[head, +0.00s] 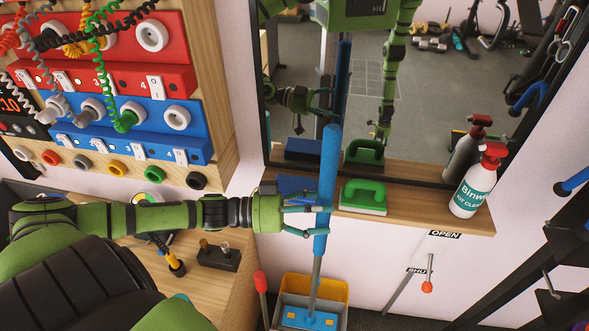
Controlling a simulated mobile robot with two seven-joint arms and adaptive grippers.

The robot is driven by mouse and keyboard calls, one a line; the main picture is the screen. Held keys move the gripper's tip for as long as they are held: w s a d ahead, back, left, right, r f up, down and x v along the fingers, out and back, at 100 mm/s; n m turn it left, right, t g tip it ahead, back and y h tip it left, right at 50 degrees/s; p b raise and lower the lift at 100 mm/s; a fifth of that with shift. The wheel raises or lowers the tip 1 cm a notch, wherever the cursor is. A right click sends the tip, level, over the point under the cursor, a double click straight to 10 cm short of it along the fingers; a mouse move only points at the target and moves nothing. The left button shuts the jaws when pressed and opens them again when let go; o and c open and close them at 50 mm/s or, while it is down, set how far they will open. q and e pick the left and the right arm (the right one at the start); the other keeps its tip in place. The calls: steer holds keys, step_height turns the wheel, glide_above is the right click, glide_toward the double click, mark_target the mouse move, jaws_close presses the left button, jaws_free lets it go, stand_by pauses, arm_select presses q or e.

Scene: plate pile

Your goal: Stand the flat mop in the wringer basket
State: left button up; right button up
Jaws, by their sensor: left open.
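The flat mop has a long blue grip (329,165), a grey shaft and a flat blue head (308,319) with orange marks. It stands nearly upright, its top leaning slightly right. My left gripper (318,220) is open at the blue grip, its fingertips beside or around it; I cannot tell if they touch. The yellow wringer basket (335,289) is at the bottom, on a grey bucket (285,299). The mop head shows low in front of the yellow part; its depth relative to the basket is unclear. My right gripper is not directly in view.
A wooden shelf (430,208) under the mirror holds a blue item (290,185), a green-handled block (363,195) and a spray bottle (478,182). Left are a plug panel (110,80) and a wooden bench (215,285). A red-tipped lever (428,287) is on the wall, right.

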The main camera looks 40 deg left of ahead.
arm_select(q)
steer(key=v, duration=1.1)
steer(key=shift+s+r, duration=0.15)
steer(key=shift+a, duration=0.1)
